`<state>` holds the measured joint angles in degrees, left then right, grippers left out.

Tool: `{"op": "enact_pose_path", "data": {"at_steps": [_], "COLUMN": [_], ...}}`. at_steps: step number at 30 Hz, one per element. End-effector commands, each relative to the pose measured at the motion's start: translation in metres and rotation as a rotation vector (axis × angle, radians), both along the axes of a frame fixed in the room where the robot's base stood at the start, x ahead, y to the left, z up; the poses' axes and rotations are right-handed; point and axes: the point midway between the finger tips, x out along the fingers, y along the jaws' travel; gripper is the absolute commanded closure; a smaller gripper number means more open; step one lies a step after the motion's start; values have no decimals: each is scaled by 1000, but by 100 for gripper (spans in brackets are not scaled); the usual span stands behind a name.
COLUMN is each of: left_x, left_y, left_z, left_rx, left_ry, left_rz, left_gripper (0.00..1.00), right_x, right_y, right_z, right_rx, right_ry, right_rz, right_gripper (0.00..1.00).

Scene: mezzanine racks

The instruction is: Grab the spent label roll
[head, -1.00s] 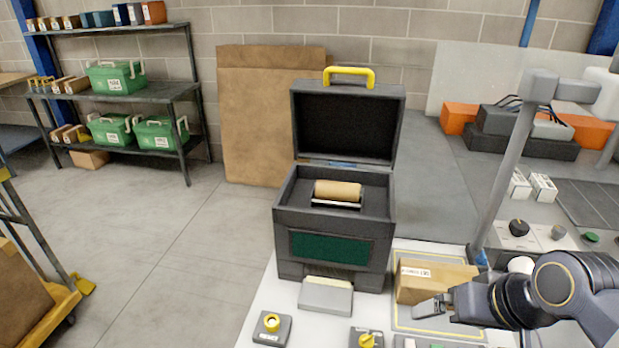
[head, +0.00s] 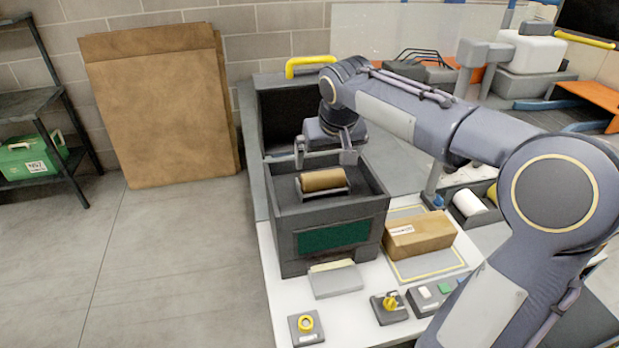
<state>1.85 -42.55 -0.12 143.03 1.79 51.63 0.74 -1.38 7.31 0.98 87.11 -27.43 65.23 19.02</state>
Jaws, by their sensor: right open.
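The spent label roll (head: 323,180) is a brown cardboard cylinder. It lies in a cradle inside the open dark grey printer box (head: 340,238), whose lid stands up at the back with a yellow handle (head: 306,62). My right gripper (head: 325,160) is open and empty, fingers pointing down, just above and behind the roll. Its two fingers are spread apart, and I cannot tell whether either touches the box. My right arm hides part of the lid. My left gripper is not in view.
A brown carton (head: 418,236) lies on a yellow-outlined mat right of the box. White and yellow rolls lie in a tray (head: 468,205) to the right. Large cardboard sheets (head: 165,110) lean on the wall.

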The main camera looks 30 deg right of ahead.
Motion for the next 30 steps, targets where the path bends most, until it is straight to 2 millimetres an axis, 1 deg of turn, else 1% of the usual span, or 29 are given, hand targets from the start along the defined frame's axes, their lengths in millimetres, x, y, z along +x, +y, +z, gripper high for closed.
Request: {"op": "enact_pose_path", "data": {"at_steps": [3, 8, 12, 15, 18, 24, 26, 30], "left_x": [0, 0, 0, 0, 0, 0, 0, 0], "left_y": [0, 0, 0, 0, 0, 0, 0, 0], "left_z": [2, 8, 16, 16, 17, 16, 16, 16], "left_rx": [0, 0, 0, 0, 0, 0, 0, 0], "left_ry": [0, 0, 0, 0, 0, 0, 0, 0], "left_rz": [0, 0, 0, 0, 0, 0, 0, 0], "left_gripper": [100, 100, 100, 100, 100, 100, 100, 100], "right_x": [4, 12, 22, 27, 29, 29, 29, 29], "right_y": [-2, -3, -5, -6, -6, -6, -6, -6], "right_z": [-13, -29, -48, -60, -66, -67, -67, -66], "right_rx": [0, 1, 1, 0, 0, 1, 1, 1], "right_ry": [4, 6, 6, 4, 1, 0, 0, 0], "right_rz": [-1, -1, -1, -1, 0, 0, 0, 0], "right_gripper": [0, 0, 0, 0, 0, 0, 7, 25]}}
